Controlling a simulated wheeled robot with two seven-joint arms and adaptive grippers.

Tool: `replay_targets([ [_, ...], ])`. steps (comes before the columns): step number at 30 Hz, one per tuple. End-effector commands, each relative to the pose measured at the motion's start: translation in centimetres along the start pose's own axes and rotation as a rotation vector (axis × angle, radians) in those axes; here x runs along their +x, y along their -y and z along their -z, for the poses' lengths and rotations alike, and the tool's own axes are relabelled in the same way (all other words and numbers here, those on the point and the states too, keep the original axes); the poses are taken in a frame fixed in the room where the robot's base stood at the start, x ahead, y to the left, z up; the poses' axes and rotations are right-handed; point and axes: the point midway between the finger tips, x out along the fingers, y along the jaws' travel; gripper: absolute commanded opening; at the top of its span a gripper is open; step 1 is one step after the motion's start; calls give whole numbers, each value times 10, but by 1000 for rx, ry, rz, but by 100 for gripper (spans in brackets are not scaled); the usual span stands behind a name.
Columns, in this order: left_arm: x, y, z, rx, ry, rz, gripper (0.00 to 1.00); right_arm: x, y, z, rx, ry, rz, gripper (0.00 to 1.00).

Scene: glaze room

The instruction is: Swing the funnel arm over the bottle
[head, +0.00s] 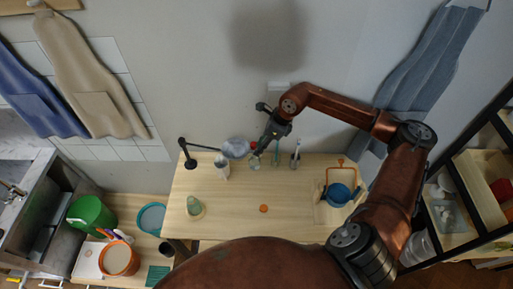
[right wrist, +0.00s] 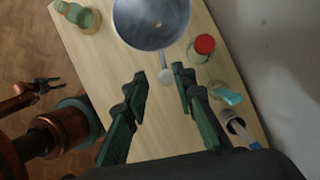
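The grey funnel (head: 235,148) hangs on a thin dark arm (head: 205,147) from a black post (head: 183,150) at the table's back left. In the right wrist view the funnel (right wrist: 152,22) has a short handle with a pale round knob (right wrist: 166,77). A pale green bottle (head: 195,207) stands at the front left, apart from the funnel; it also shows in the right wrist view (right wrist: 77,15). My right gripper (right wrist: 158,78) is open, its fingertips either side of the knob; contact is unclear. My left gripper (right wrist: 46,86) appears small, open and empty beyond the table edge.
A red-lidded jar (right wrist: 203,45) stands close to the funnel and right gripper. A white cup (head: 222,171) stands below the funnel.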

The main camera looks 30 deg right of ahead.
Motion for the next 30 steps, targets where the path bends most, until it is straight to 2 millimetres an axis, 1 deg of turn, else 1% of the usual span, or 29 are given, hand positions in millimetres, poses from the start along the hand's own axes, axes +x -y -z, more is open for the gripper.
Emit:
replay_targets([
  [1, -3, 0, -5, -1, 5, 0, 41, 8, -1, -3, 0, 2, -5, 24],
  [3, -6, 1, -8, -1, 9, 1, 41, 17, 1, -3, 1, 1, -3, 24],
  [5, -6, 2, -6, -1, 6, 2, 41, 23, 1, -2, 1, 0, -4, 24],
  [6, -7, 2, -1, 1, 2, 2, 41, 26, 1, -2, 2, 0, -3, 24],
  [9, -6, 4, 16, 5, -18, 4, 41, 30, 1, -1, 2, 1, -1, 24],
  [12, -7, 5, 26, 7, -33, 4, 41, 32, 2, -1, 2, 1, 0, 24],
  [17, -6, 4, 22, 6, -28, 4, 41, 32, 1, -1, 1, 1, 0, 24],
  [27, -7, 3, 11, 3, -13, 3, 41, 31, 2, 0, 3, 0, 0, 1],
  [30, -6, 3, 8, 3, -9, 3, 41, 31, 2, 1, 3, -2, 0, 0],
])
